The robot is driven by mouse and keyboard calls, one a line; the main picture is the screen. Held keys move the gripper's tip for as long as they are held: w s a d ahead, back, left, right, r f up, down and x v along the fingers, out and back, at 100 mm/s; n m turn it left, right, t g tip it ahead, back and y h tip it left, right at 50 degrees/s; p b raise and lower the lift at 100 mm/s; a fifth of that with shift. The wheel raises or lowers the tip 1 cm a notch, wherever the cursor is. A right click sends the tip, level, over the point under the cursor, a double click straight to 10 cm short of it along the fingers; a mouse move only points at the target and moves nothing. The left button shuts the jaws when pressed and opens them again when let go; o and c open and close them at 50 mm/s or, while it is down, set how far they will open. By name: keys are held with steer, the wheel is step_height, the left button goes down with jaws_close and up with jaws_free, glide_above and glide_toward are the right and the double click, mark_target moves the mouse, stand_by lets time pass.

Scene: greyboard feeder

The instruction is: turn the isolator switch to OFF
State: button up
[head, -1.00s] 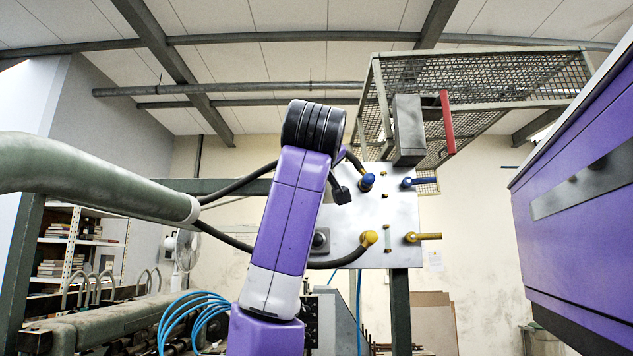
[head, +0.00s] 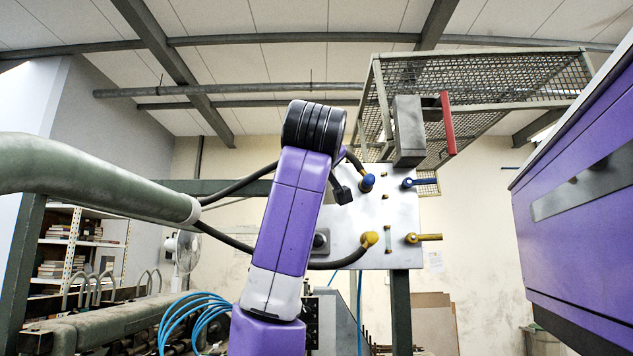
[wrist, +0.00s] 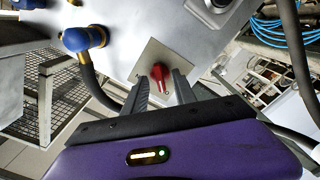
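A red rotary switch knob (wrist: 160,77) sits on a small square plate (wrist: 180,53) on a pale metal panel in the wrist view. Its handle lies roughly upright in that picture; no ON or OFF lettering is readable. My gripper (wrist: 161,84) is open, with one grey finger on each side of the knob. A gap shows between knob and fingers, and I cannot tell whether either touches. In the head view my dark gripper (head: 342,192) is at the panel (head: 345,222), and the knob is not visible there.
A grey box (head: 409,130) with a red lever (head: 447,122) is above the panel. Blue (head: 367,181) and yellow (head: 369,239) hose fittings stick out nearby. A black hose (wrist: 98,85) runs left of my gripper in the wrist view. A purple machine (head: 580,200) stands right.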

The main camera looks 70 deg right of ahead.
steer(key=b+v, duration=0.2)
steer(key=v, duration=0.5)
steer(key=shift+s+a, duration=0.15)
steer(key=shift+a, duration=0.15)
stand_by(0.3)
